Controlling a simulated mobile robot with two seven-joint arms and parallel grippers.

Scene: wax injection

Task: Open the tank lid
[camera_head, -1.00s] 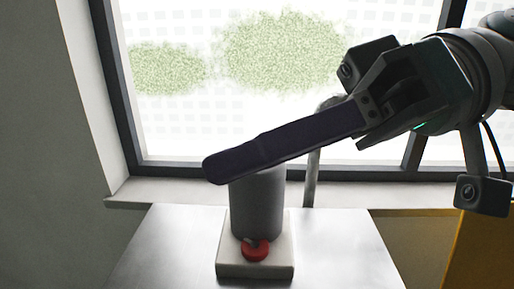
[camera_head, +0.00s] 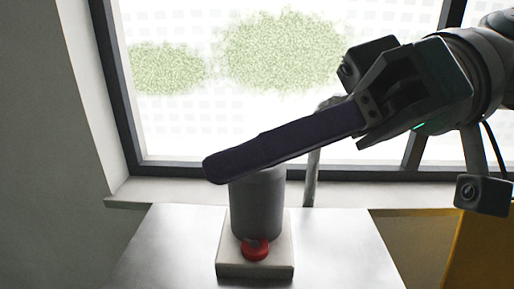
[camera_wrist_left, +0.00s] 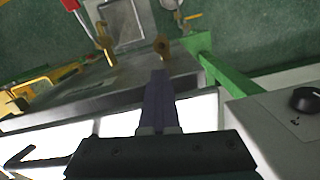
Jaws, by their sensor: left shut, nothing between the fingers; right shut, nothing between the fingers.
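My right gripper (camera_head: 213,168) reaches in from the right in the head view, its long dark purple fingers shut and empty. Its tips cover the top of a grey cylinder (camera_head: 257,205); I cannot tell whether they touch it. My left gripper (camera_wrist_left: 158,76) shows only in the left wrist view, with its fingers shut and empty. Beyond its tips are a grey metal surface (camera_wrist_left: 75,105) and brass-coloured round fittings (camera_wrist_left: 162,46). A square metal panel (camera_wrist_left: 130,22) is at the top. I cannot tell which part is the tank lid.
The cylinder stands on a pale base (camera_head: 255,269) with a red knob (camera_head: 255,250), on a light table (camera_head: 150,255). A window is behind. In the left wrist view a green bar (camera_wrist_left: 222,72) and a box with a black dial (camera_wrist_left: 306,100) are at right.

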